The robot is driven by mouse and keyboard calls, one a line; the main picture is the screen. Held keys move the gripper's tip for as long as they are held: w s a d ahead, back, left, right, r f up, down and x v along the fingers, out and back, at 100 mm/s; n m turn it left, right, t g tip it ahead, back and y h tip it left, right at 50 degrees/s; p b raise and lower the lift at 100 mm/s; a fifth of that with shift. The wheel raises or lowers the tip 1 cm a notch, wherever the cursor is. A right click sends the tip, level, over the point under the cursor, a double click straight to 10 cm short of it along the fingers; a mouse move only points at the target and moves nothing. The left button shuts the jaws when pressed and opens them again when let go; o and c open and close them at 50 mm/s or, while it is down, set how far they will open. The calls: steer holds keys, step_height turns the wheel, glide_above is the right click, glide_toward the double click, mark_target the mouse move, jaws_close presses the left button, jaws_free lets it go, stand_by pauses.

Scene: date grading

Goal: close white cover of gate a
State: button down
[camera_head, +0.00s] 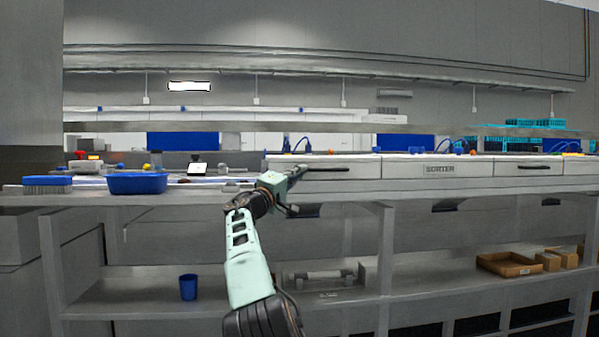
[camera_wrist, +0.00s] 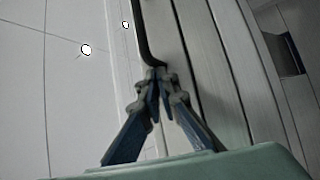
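A white cover (camera_head: 345,174) with a long dark handle (camera_head: 325,168) forms the left front panel of the unit marked SORTER. No gate letter is readable on it. My gripper (camera_head: 300,170) is at the left end of this panel, close to the handle's left end. In the wrist view, the fingers of my gripper (camera_wrist: 160,82) come together at their tips, right by the curved end of the dark handle (camera_wrist: 146,45). Whether they touch or clasp the handle cannot be told. Pale panel faces lie on both sides of the handle.
A similar panel with a dark handle (camera_head: 527,166) is at the right of the SORTER label (camera_head: 440,169). A blue cup (camera_head: 188,287) and an open cardboard box (camera_head: 509,264) are on the lower shelf.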

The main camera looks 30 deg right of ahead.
steer(key=shift+d+f, duration=0.25)
steer(key=shift+f, duration=0.25)
steer(key=r+v, duration=0.1)
steer(key=v, duration=1.1)
steer(key=shift+a, duration=0.2)
